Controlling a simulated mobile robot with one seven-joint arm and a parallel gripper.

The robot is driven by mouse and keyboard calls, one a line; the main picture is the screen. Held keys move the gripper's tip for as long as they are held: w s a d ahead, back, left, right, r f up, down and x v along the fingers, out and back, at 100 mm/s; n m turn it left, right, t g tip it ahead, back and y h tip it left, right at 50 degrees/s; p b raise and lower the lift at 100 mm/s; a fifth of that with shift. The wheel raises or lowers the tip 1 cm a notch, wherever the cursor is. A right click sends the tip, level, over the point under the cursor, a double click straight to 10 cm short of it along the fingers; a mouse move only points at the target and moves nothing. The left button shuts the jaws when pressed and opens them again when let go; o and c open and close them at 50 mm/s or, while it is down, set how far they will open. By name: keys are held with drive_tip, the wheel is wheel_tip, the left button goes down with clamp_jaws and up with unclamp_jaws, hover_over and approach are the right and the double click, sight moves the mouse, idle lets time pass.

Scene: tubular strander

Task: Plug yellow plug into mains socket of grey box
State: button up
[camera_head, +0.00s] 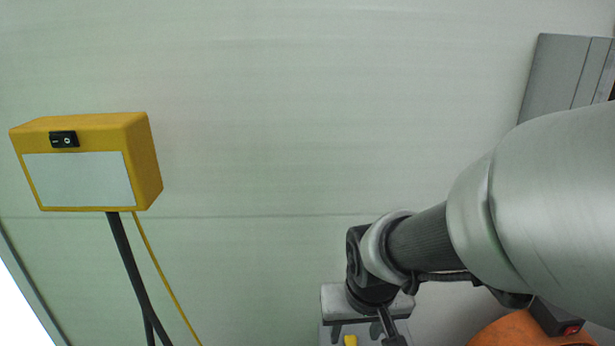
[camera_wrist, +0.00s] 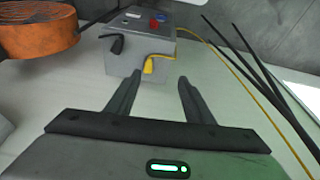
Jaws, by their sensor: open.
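A bit of yellow also shows at the bottom edge of the head view (camera_head: 350,341). My gripper (camera_wrist: 158,78) is open and empty, its two fingers pointing at the box, with the yellow plug seen between and beyond the tips. No mains socket opening can be made out.
A black plug (camera_wrist: 117,45) sits at the box's left side. An orange round thing (camera_wrist: 40,30) stands at the left. A yellow cable (camera_wrist: 250,90) and black legs (camera_wrist: 245,62) are at the right. A yellow switch box (camera_head: 150,165) stands at the head view's left.

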drive_tip(key=t+b, duration=0.1)
drive_tip(key=b, duration=0.1)
approach(352, 344)
drive_tip(key=b+x, duration=0.3)
drive_tip(key=b, duration=0.5)
drive_tip(key=shift+w+a+f, duration=0.1)
drive_tip(key=shift+f, duration=0.1)
drive_tip(key=b+x, duration=0.3)
drive_tip(key=x, duration=0.2)
drive_tip(key=shift+f, duration=0.2)
drive_tip(key=shift+r, duration=0.1)
drive_tip(key=c, duration=1.2)
